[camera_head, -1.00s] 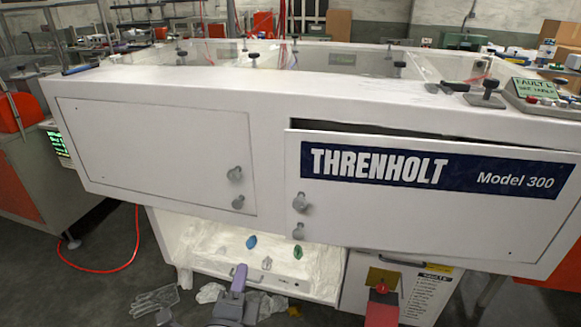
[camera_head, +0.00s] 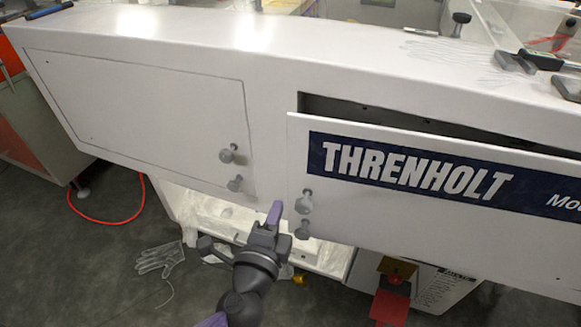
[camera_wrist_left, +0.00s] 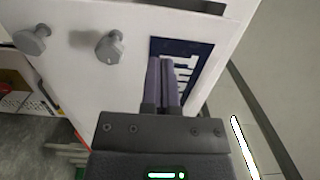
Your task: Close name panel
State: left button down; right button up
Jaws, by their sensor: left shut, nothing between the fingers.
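The name panel (camera_head: 430,215) is a white door with a dark blue THRENHOLT label (camera_head: 420,172) and two grey knobs at its left end. It stands ajar, with a dark gap along its top edge. My left gripper (camera_head: 275,212) is shut and empty, just left of the panel's lower knob in the head view. In the left wrist view its purple fingers (camera_wrist_left: 161,80) are together in front of the panel (camera_wrist_left: 75,80), by the start of the label (camera_wrist_left: 180,62). I cannot tell whether they touch it. My right gripper is not in view.
A second white door (camera_head: 140,110), flush in the machine front, has two knobs at its right. Below are an open white tray (camera_head: 215,212) and a red object (camera_head: 390,306). A clear glove (camera_head: 160,260) and a red hose (camera_head: 105,220) lie on the floor.

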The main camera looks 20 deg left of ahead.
aim_at(292, 166)
pick_arm(q)
jog(key=w, duration=0.9)
jog(key=shift+w+a, duration=0.15)
jog(key=shift+a, duration=0.15)
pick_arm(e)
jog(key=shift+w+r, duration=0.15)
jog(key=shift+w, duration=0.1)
